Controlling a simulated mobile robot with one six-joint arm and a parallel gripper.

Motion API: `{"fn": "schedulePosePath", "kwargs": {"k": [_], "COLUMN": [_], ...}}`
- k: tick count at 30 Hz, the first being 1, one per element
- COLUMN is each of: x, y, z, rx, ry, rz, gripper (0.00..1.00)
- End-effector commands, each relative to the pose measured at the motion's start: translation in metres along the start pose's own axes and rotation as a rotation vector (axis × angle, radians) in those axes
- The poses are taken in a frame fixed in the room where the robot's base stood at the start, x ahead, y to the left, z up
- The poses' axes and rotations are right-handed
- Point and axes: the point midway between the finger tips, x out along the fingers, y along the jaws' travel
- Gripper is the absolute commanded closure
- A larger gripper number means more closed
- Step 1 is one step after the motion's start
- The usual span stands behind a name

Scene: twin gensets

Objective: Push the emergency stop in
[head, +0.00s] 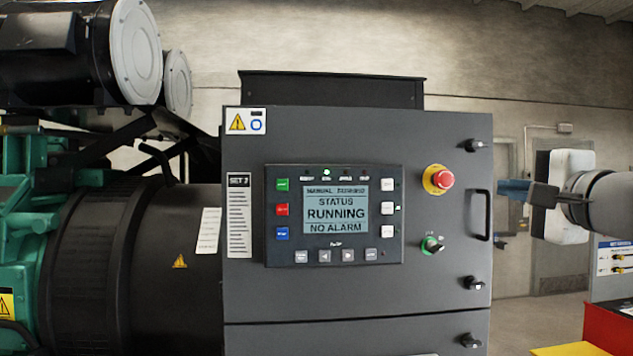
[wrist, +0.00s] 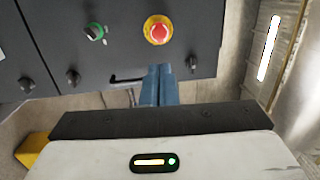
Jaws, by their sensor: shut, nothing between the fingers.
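The emergency stop (head: 439,179) is a red mushroom button on a yellow ring, on the right part of the grey cabinet door. It also shows in the wrist view (wrist: 158,32), above my fingertips. My gripper (head: 500,189) is to the right of the button in the head view, with its blue fingers together and empty. In the wrist view the fingers (wrist: 159,72) point up toward the button, with a gap seen between tips and button. The display (head: 335,212) reads STATUS RUNNING, NO ALARM.
A green selector switch (head: 432,245) sits below the button. A black door handle (head: 480,215) and several latches (head: 474,145) stick out along the door's right edge, close to my fingers. A green and black genset (head: 95,240) stands at left. A red and yellow object (head: 608,325) is at lower right.

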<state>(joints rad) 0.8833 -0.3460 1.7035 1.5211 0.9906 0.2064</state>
Motion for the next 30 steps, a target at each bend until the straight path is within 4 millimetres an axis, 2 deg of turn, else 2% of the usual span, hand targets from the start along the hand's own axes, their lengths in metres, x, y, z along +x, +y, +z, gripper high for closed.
{"fn": "schedulePosePath", "kwargs": {"k": [5,8,11,24,30], "x": [0.004,0.012,0.027,0.115,0.136], "y": [0.0,-0.001,-0.002,-0.002,-0.001], "z": [0.0,0.0,0.001,0.0,0.0], "rx": [0.001,0.002,0.002,0.003,0.0], "ry": [-0.002,-0.003,-0.005,-0.003,0.0], "rz": [0.001,0.002,0.003,0.004,0.003], "gripper": [1.0,1.0,1.0,1.0,1.0]}}
